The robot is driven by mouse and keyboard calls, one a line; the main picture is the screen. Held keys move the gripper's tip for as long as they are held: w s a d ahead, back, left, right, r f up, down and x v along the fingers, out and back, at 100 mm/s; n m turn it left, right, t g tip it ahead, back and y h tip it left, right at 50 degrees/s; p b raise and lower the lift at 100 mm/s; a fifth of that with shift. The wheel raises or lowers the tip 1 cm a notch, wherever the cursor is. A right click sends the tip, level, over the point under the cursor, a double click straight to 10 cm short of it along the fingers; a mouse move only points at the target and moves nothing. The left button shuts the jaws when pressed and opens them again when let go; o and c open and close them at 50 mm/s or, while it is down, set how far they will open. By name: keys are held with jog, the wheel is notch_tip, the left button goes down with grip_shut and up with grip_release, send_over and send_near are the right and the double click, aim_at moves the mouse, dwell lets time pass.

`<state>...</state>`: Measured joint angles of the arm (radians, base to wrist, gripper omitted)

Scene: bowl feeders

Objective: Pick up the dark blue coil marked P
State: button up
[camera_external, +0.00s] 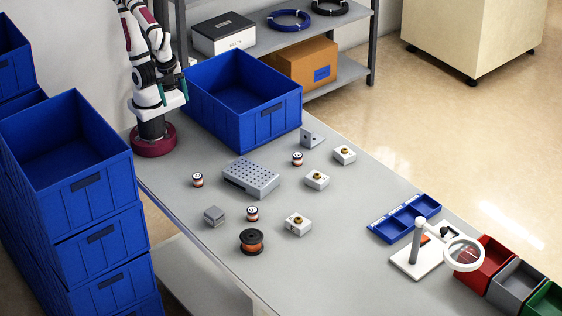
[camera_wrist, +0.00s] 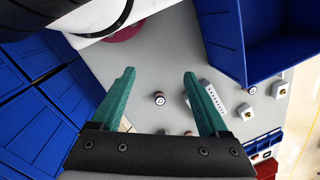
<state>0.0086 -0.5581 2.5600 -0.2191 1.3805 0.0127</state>
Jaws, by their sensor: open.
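Several small coils with copper-coloured windings and pale marked tops stand on the grey table: the left coil (camera_external: 197,180), the front coil (camera_external: 252,214) and the back coil (camera_external: 297,159). Their letters are too small to read, and I cannot tell which is dark blue or marked P. My gripper (camera_external: 174,96) is raised near my base, above the table's far left end, apart from the coils. In the wrist view my gripper (camera_wrist: 159,73) is open and empty, its teal fingers wide apart. One upright coil (camera_wrist: 158,98) shows below, between the fingers.
A large blue bin (camera_external: 243,128) stands right of my base. A perforated grey block (camera_external: 251,178), a dark spool (camera_external: 251,242), a grey block (camera_external: 214,216) and white blocks with brass knobs (camera_external: 317,180) share the table. A magnifier stand (camera_external: 418,258) is at right. Blue crates (camera_external: 108,225) are stacked left.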

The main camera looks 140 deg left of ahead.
aim_at(296, 155)
notch_tip(296, 155, up, 5)
jog(key=a, duration=0.1)
jog(key=w+a+m+y, duration=0.65)
jog(key=w+a, duration=0.25)
jog(key=a, duration=0.2)
jog(key=w+a+m+t+y, duration=0.1)
jog(key=w+m+t+y, duration=0.1)
jog(key=w+m, duration=0.4)
jog(key=w+a+m+t+y, duration=0.2)
jog(key=w+m+t, duration=0.15)
jog(key=w, duration=0.55)
jog(key=shift+g, duration=0.35)
jog(key=f, duration=1.3)
jog(key=s+f, duration=0.1)
jog(key=f, duration=0.6)
jog(key=shift+f, duration=0.2)
jog(key=x, duration=1.5)
jog(key=shift+w+a, duration=0.1)
jog(key=shift+a, duration=0.25)
jog(key=shift+r, duration=0.1)
grip_shut()
